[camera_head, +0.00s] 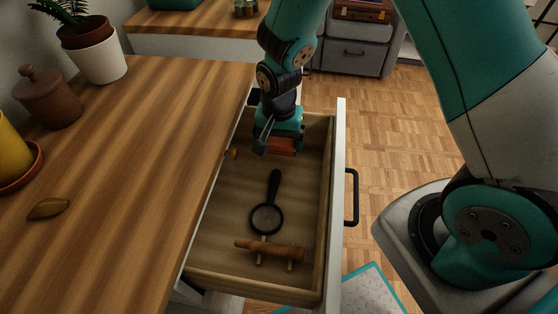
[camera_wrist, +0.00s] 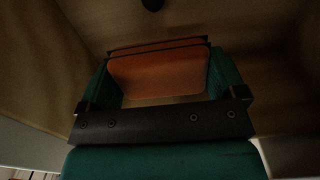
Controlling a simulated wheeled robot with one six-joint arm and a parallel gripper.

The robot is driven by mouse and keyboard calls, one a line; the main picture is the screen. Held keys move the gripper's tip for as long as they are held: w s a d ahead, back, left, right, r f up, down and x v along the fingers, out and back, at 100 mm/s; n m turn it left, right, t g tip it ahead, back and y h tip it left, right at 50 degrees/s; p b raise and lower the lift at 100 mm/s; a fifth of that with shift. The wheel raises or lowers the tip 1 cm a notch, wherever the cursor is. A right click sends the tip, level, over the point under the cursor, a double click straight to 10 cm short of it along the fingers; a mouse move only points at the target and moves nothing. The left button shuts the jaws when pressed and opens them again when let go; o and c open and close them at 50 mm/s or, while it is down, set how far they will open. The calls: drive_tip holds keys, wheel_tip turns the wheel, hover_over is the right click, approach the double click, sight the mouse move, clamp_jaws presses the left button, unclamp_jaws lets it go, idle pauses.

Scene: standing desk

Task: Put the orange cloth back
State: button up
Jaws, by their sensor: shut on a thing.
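The orange cloth (camera_head: 284,147) is between the fingers of my gripper (camera_head: 274,145), inside the far part of the open drawer (camera_head: 338,190). In the wrist view the cloth (camera_wrist: 160,76) is a flat orange piece with rounded corners, with the teal fingers of my gripper (camera_wrist: 163,82) at its left and right sides. My gripper is shut on it. Whether the cloth touches the drawer floor I cannot tell.
A black magnifying glass (camera_head: 267,217) and a wooden rolling-pin-like piece (camera_head: 272,249) lie nearer in the drawer.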

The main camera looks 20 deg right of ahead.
sight(279, 163)
wheel_tip(279, 163, down, 6)
drive_tip(key=shift+b, duration=0.5)
drive_tip(key=o, duration=0.5)
drive_tip(key=shift+o, duration=0.2)
wheel_tip(279, 163, up, 12)
drive_tip(key=p, duration=0.2)
drive_tip(key=shift+r+p, duration=0.1)
drive_tip(key=shift+p, duration=0.2)
